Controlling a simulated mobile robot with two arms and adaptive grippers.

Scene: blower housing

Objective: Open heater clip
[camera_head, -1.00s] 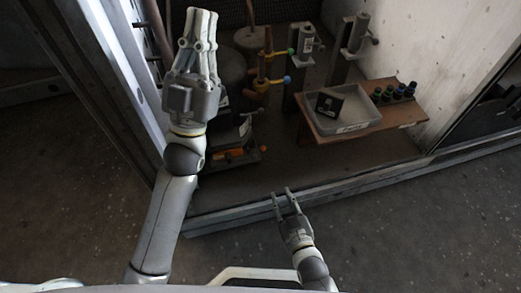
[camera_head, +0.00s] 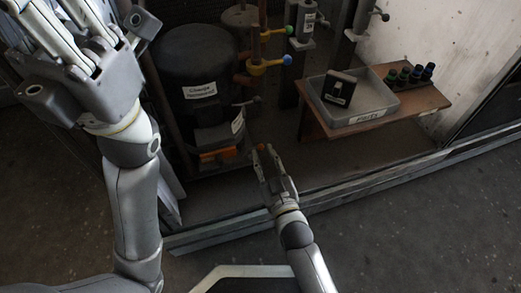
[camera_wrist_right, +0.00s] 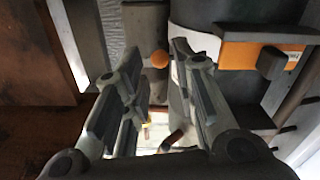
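A black cylindrical heater housing (camera_head: 195,75) with white labels stands left of centre in the head view. At its foot is an orange part (camera_head: 217,155), which shows in the right wrist view as an orange block (camera_wrist_right: 250,55) with a dark knob. Which part is the clip, I cannot tell for sure. My right gripper (camera_head: 264,150) is open and empty, right of the orange part. My left gripper (camera_head: 72,25) is large at the upper left, its fingertips cut off by the frame.
A grey tray (camera_head: 385,112) holding a black part sits on a brown shelf (camera_head: 425,105) at the right, beside several dark knobs (camera_head: 408,75). Stands with yellow (camera_head: 262,68) and green handles rise behind. A metal sill (camera_head: 330,197) runs along the cabinet front.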

